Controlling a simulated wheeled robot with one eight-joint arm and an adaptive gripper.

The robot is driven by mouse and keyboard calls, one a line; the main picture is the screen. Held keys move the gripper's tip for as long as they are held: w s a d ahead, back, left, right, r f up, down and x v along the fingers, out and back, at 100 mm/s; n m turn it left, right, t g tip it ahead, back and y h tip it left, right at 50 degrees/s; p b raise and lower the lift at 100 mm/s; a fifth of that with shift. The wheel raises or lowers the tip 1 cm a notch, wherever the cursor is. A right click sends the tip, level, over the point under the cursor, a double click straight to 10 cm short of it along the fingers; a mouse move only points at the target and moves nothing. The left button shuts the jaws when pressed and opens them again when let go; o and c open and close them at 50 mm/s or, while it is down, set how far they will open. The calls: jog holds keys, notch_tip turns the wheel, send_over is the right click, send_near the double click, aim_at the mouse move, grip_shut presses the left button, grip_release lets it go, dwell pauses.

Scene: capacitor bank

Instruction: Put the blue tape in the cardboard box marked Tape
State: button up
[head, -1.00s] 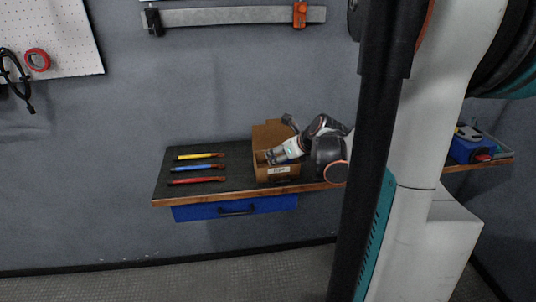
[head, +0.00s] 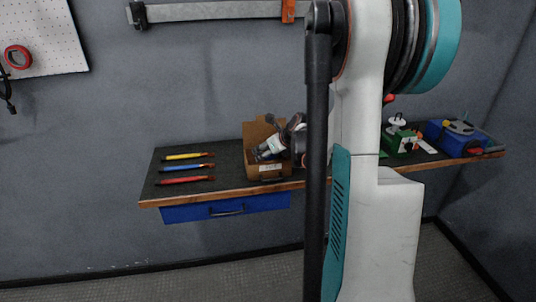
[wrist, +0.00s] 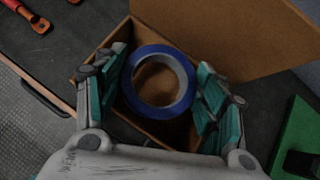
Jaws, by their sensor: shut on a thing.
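The blue tape (wrist: 129,84) is a ring seen in the wrist view between the two fingers of my gripper (wrist: 160,82). The fingers press on it from left and right. The open cardboard box (wrist: 205,25) lies around and below the tape, with a raised flap behind. In the head view the cardboard box (head: 268,174) stands on the shelf with a pale label on its front, too small to read. My gripper (head: 260,154) reaches down into its opening there, and the tape is hidden. I cannot tell whether the tape touches the box floor.
Yellow, blue and red tools (head: 187,169) lie on the dark shelf (head: 225,180) left of the box. A green case (head: 400,142) and a blue toolbox (head: 455,138) stand right of it. A blue drawer (head: 225,206) hangs below.

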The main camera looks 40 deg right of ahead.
jog(key=shift+w+d+f, duration=0.1)
jog(key=shift+w+f, duration=0.1)
jog(key=shift+f, duration=0.15)
jog(key=shift+f+b, duration=0.45)
jog(key=shift+f, duration=0.15)
jog(key=o, duration=1.1)
jog(key=shift+c, duration=0.2)
